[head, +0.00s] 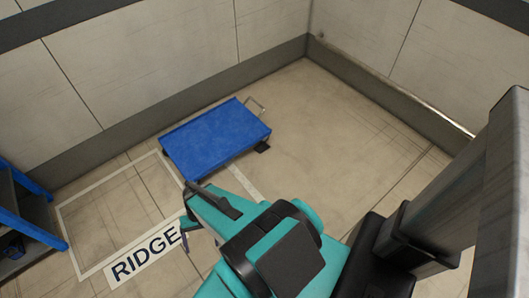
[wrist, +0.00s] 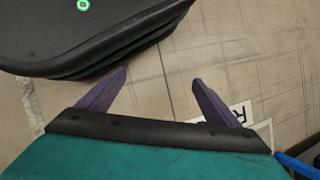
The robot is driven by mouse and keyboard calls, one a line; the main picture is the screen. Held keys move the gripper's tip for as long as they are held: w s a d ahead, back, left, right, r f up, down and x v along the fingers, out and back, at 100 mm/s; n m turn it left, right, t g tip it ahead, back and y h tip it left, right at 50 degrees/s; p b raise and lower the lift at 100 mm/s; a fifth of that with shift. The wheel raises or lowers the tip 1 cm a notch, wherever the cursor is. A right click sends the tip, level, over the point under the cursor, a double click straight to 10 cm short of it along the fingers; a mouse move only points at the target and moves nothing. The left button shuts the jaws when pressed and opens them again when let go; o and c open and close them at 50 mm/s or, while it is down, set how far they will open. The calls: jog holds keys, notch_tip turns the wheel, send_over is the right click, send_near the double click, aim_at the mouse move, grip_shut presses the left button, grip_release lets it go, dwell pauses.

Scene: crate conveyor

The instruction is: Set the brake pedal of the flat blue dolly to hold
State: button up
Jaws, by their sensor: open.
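The flat blue dolly (head: 215,138) stands on the floor near the back wall in the head view. A thin metal loop (head: 256,105) sticks out at its back right end. A small black part (head: 262,147) shows low at its right corner; I cannot tell whether it is the brake pedal or a caster, nor how the pedal is set. My gripper (wrist: 160,76) is open and empty in the wrist view, its two purple fingers apart above bare floor. In the head view it is in front of the dolly, apart from it, with its fingers mostly hidden. The wrist view does not show the dolly.
A white floor outline (head: 73,237) with a sign reading "RIDGE" (head: 146,255) lies left of the dolly. A blue-framed rack (head: 30,228) stands at the left edge. Walls close off the back and right. The floor right of the dolly (head: 340,140) is clear.

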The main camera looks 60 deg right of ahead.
jog(key=w+d+f+m+t+y+b, duration=0.1)
jog(key=w+d+f+m+t+b, duration=0.2)
jog(key=w+d+f+m+t, duration=0.5)
jog(key=w+d+f+m+t+y+b, duration=0.1)
jog(key=w+d+m+b, duration=0.4)
jog(key=d, duration=0.7)
jog(key=m+t+h+b, duration=0.65)
jog(key=m+h, duration=0.45)
jog(key=m, duration=0.8)
send_near(265, 150)
jog(key=s+r, duration=0.1)
jog(key=s, duration=0.2)
jog(key=shift+a, duration=0.1)
jog(key=shift+w, duration=0.1)
jog(key=b+x, duration=0.1)
jog(key=x, duration=1.2)
jog(key=shift+w+a+b, duration=0.1)
jog(key=shift+w+b, duration=0.25)
jog(key=shift+w, duration=0.1)
